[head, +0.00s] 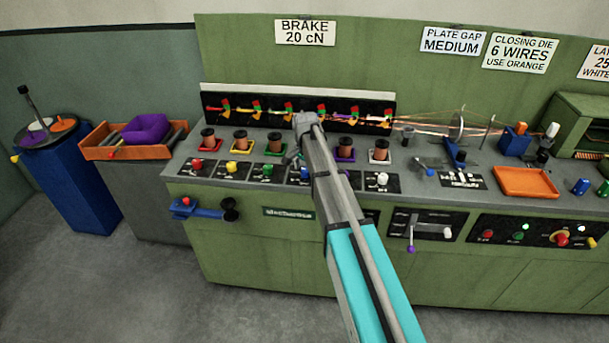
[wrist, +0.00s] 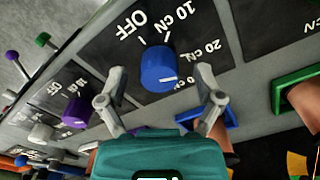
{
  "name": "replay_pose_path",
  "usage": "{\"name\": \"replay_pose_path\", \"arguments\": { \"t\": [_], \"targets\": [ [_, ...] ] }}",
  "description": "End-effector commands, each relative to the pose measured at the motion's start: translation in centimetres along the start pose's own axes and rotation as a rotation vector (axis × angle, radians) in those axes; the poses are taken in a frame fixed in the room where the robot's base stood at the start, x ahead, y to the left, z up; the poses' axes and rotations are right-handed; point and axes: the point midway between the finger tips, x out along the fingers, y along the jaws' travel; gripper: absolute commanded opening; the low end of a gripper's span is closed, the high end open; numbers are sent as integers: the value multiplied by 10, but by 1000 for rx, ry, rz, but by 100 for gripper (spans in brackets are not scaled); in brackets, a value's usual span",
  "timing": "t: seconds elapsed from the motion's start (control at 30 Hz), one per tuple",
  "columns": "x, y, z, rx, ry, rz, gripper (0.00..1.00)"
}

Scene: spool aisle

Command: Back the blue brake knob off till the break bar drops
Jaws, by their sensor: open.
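The blue brake knob (wrist: 158,66) sits on a black plate marked OFF, 10 cN and 20 cN. Its white mark is on the lower right of its face in the wrist view, away from OFF. My gripper (wrist: 160,75) is open, with one finger on each side of the knob and gaps visible at both sides. In the head view my gripper (head: 292,158) and arm cover much of the blue station. A row of small red, green and yellow flags (head: 257,106) stands on the black back panel; I cannot tell which part is the blue station's break bar.
The purple knob (wrist: 77,112) and white knob (wrist: 41,132) stand beside the blue one. Copper bobbins (head: 241,142) line the bench behind the knobs. An orange tray (head: 525,182) lies at the right. The floor in front is clear.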

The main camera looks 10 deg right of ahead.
Motion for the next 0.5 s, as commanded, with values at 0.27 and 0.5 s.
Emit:
{"name": "replay_pose_path", "arguments": {
  "t": [0.27, 0.5],
  "targets": [
    [5, 0, 0, 0, 0, 0, 85],
    [4, 0, 0, 0, 0, 0, 81]
  ]
}}
